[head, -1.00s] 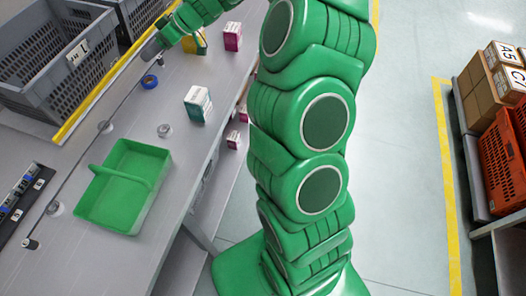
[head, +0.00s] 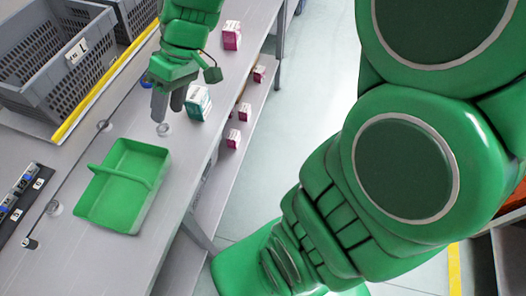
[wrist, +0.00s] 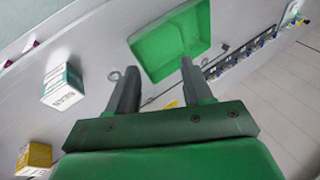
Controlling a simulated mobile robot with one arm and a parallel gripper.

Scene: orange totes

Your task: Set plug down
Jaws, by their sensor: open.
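My gripper (head: 168,112) is over the grey bench, its fingers pointing down. In the wrist view the two fingers (wrist: 158,68) stand wide apart with nothing between them. I cannot clearly make out a plug in either view. A small metallic ring (head: 163,129) lies on the bench just below the fingertips, and it also shows beside the left finger in the wrist view (wrist: 114,76). A green tray with a handle (head: 103,203) sits on the bench, apart from the fingers, nearer the front in the head view.
A teal and white box (head: 198,103) stands close right of my gripper. A magenta box (head: 231,36) is farther back, and a yellow box (wrist: 34,158) shows in the wrist view. Grey crates (head: 60,62) stand at the left. The blue roll (head: 146,82) is partly hidden.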

